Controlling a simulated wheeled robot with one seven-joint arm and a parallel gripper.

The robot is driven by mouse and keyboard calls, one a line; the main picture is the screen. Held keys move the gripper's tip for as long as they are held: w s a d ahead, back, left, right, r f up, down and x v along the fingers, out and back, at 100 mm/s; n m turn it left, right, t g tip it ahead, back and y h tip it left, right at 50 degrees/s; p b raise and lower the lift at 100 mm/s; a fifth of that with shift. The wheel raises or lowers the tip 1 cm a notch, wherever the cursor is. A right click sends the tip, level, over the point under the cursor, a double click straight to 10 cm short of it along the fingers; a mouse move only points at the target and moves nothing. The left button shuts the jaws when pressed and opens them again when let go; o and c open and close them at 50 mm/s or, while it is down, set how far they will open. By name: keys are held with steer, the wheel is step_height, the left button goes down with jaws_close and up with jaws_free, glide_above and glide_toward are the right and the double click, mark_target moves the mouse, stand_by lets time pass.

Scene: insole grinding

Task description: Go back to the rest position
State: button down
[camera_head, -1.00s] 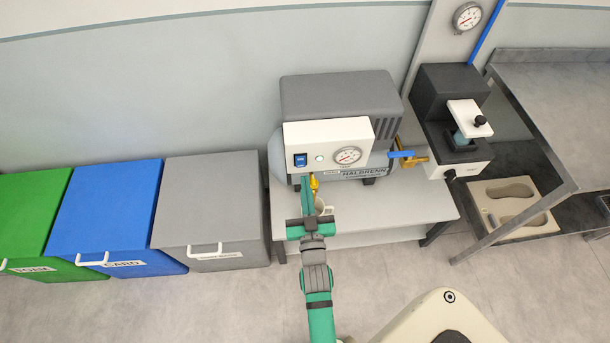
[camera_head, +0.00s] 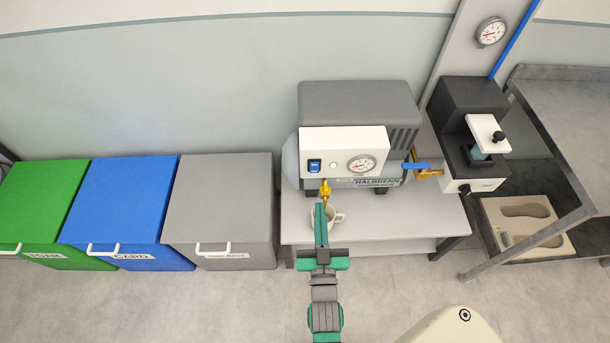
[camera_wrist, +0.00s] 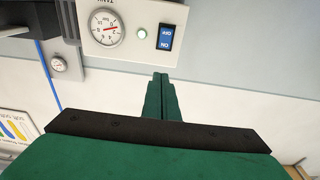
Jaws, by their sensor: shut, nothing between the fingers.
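My gripper (camera_head: 320,207) is shut and empty, with its green fingers pointing at the compressor (camera_head: 358,110). In the head view the fingertips appear just below the brass drain fitting (camera_head: 325,189) and in front of a white cup (camera_head: 336,217); whether they touch anything I cannot tell. The wrist view shows the two fingers (camera_wrist: 160,78) together. Above them are the gauge (camera_wrist: 106,26), a lit green lamp (camera_wrist: 142,34) and the blue switch (camera_wrist: 165,38) on the compressor's white panel.
Grey (camera_head: 222,205), blue (camera_head: 125,208) and green (camera_head: 45,205) bins stand at the left. A black and white machine (camera_head: 472,125) stands right of the compressor. A metal table (camera_head: 575,120) is at the far right, with a beige insole tray (camera_head: 525,222) below. Floor in front is clear.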

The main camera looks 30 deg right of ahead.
steer(key=s+a+n+y, duration=0.3)
steer(key=s+a+y, duration=0.2)
steer(key=s+a, duration=0.4)
steer(key=s+a+n+g+y, duration=0.1)
steer(key=s+a+n+y, duration=0.2)
steer(key=s+a, duration=0.6)
steer(key=a+y, duration=0.1)
steer(key=a, duration=0.5)
steer(key=shift+s+a+r+y, duration=0.15)
steer(key=shift+r+y, duration=0.15)
steer(key=shift+y, duration=0.1)
